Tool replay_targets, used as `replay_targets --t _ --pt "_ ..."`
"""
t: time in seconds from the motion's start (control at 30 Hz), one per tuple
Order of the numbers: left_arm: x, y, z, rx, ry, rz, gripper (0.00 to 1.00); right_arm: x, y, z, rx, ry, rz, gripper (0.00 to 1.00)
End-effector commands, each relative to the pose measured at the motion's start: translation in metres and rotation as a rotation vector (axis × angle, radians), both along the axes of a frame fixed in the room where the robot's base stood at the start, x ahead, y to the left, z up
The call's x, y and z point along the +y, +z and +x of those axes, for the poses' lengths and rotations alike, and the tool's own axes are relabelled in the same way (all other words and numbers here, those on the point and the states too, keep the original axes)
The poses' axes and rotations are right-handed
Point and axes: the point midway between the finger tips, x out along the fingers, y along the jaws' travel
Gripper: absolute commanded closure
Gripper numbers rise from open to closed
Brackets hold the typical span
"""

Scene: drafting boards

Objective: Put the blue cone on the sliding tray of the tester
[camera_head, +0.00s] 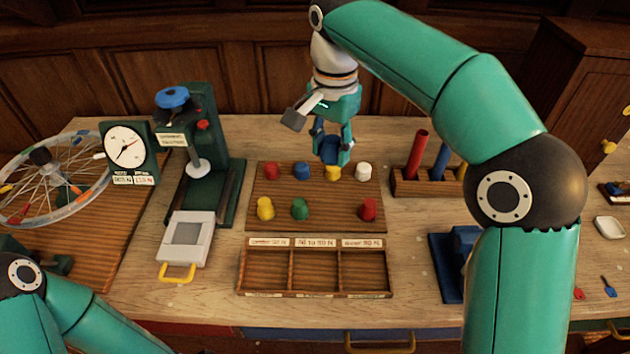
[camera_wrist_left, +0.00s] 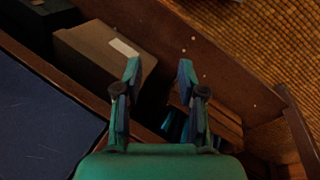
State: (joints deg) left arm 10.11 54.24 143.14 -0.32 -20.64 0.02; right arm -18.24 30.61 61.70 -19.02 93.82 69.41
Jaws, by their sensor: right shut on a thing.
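My right gripper (camera_head: 332,160) is shut on a blue cone (camera_head: 330,150) and holds it above the back row of the cone board, over a yellow cone. The tester (camera_head: 228,175) is a dark green stand with a blue knob, left of the board. Its sliding tray (camera_head: 203,251), pale grey with a yellow handle, sticks out at the front and looks empty. My left gripper (camera_wrist_left: 160,68) is open and empty in the left wrist view; in the head view only parts of its arm show clearly at lower left.
The wooden board (camera_head: 320,190) carries several coloured cones, including another blue one (camera_head: 300,171). A three-part sorting box (camera_head: 315,294) lies in front. A dial gauge (camera_head: 130,150) and spoked wheel (camera_head: 50,175) stand left. A peg rack (camera_head: 425,183) stands right.

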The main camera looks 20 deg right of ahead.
Motion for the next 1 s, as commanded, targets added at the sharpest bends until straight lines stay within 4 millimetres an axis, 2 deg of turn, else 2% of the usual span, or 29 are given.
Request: replay_targets --t 0.17,0.6,0.7,0.87,1.0 --pt "0.000 -0.006 -0.001 0.001 0.000 0.000 0.60 -0.005 -0.023 -0.002 0.004 -0.009 -0.002 0.94" --pt "0.000 -0.014 0.000 0.001 0.000 0.000 0.60 -0.005 -0.133 -0.003 0.006 -0.011 -0.001 0.94" --pt "0.000 -0.014 0.000 0.001 0.000 0.000 0.60 -0.006 -0.148 -0.003 0.004 -0.011 -0.001 0.94" --pt "0.000 -0.013 0.000 0.001 0.000 0.000 0.60 -0.005 -0.158 -0.002 0.002 -0.012 -0.001 0.94" --pt "0.000 -0.013 0.000 0.001 0.000 0.000 0.60 -0.005 -0.174 -0.003 0.004 -0.011 -0.001 0.94"
